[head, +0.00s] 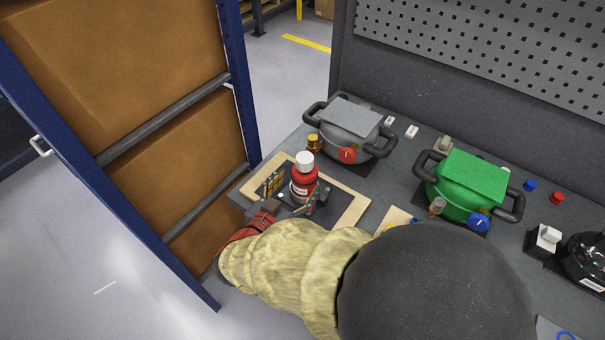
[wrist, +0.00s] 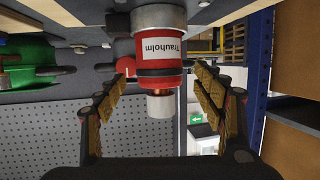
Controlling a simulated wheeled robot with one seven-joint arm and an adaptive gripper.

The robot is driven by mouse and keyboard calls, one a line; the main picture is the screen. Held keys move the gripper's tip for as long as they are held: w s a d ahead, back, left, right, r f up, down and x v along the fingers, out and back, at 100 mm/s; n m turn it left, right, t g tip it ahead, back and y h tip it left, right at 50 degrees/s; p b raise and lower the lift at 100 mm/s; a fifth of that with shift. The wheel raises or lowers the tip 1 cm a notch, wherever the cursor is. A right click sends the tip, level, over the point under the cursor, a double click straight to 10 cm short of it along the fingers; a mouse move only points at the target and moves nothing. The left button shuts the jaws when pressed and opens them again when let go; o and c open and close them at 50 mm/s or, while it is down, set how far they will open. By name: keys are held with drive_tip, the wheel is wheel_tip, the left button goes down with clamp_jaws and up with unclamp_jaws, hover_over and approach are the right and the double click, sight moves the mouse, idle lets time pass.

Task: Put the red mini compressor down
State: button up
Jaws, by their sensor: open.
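The red mini compressor (head: 304,184) has a white cap and a white label. It looks upright on a dark area of the light wooden pallet (head: 352,212) at the left end of the bench; its base is partly hidden by my gripper. In the wrist view, which is upside down, the red mini compressor (wrist: 160,52) reads "Trauholm" and lies between the fingers. My gripper (wrist: 158,98) is open, with a visible gap between each finger and the compressor's body. In the head view my gripper (head: 290,197) is around the compressor, low at its sides.
A grey pot-like compressor (head: 349,128) stands behind it, and a green one (head: 466,183) stands to the right. A blue rack upright (head: 238,90) with brown boxes is close on the left. A perforated panel (head: 490,40) rises behind the bench.

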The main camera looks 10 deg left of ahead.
drive_tip(key=p+v, duration=0.1)
drive_tip(key=v, duration=0.5)
drive_tip(key=shift+s+p, duration=0.2)
drive_tip(key=shift+p, duration=0.1)
